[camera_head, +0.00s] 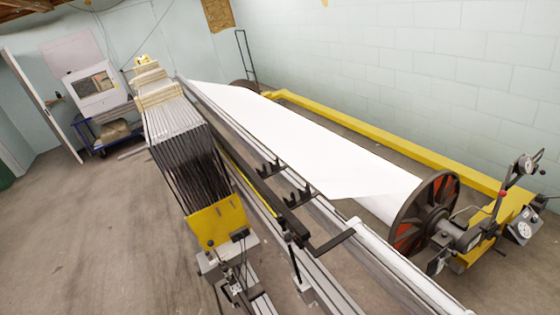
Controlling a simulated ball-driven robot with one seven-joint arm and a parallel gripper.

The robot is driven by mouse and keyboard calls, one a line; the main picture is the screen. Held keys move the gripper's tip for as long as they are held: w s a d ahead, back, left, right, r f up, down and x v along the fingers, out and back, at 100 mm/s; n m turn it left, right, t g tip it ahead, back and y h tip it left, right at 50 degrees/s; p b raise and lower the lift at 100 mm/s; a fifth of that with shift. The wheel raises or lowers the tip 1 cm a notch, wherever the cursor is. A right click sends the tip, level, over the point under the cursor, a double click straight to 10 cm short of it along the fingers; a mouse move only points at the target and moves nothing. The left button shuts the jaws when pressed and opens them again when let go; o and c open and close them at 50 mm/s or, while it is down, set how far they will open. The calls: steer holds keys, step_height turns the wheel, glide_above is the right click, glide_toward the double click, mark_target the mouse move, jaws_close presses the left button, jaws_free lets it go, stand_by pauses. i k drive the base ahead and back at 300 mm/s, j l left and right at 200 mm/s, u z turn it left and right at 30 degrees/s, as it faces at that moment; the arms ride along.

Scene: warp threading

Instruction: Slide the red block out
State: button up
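I cannot make out a separate red block in this view. Small red marks show on the gauge post (502,192) at the right, too small to identify. Red-orange panels sit inside the dark spoked flange (424,214) at the near end of the white roll. My gripper does not show in this view. A long machine with a white sheet (300,140) runs from the upper left to the lower right. A black handle-like bracket (325,240) is at its near side.
A rack of dark threads (185,155) with a yellow plate (216,222) stands left of the sheet. A yellow beam (390,148) runs along the back. A blue cart (108,136) is by the far wall. The floor (80,220) at left is clear.

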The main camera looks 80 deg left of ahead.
mark_target(288, 238)
steer(key=k+l+u, duration=0.15)
steer(key=u, duration=0.6)
steer(key=i+j+u, duration=0.15)
steer(key=u, duration=0.85)
